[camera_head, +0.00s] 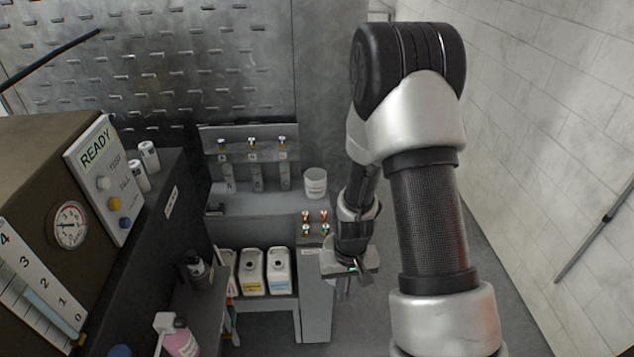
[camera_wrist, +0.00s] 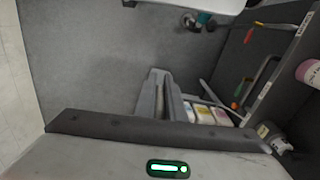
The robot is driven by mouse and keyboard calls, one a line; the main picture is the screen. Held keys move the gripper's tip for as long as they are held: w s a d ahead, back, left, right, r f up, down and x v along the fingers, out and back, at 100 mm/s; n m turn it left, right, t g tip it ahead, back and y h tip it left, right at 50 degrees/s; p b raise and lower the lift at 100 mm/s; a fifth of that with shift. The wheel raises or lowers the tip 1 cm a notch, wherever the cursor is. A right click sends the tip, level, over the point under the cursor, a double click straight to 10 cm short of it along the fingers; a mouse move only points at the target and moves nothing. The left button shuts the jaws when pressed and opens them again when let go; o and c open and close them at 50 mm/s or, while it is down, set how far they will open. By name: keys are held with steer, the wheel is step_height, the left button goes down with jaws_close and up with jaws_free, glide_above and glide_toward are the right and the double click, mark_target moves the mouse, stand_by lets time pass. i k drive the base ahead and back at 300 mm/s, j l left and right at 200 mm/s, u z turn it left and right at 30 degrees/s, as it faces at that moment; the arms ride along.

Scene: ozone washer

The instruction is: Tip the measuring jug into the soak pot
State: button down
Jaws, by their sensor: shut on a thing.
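A white open-topped vessel (camera_head: 315,183) with faint markings stands upright on the grey bench, left of my arm in the head view. I cannot tell whether it is the measuring jug or the soak pot. My gripper (camera_head: 343,291) points down, in front of the bench and to the right of the bottle shelf, apart from that vessel. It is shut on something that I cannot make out.
Small valves (camera_head: 314,222) sit at the bench's right end. White bottles (camera_head: 278,270) stand on the lower shelf. A machine marked READY (camera_head: 95,150) and a pink bottle (camera_head: 182,343) are at the left. Open floor (camera_wrist: 90,60) lies beside the bench, with a tiled wall at right.

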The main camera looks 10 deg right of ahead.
mark_target(315, 177)
steer(key=k+u, duration=0.4)
steer(key=u, duration=0.85)
steer(key=l+u, duration=0.4)
steer(key=l, duration=2.95)
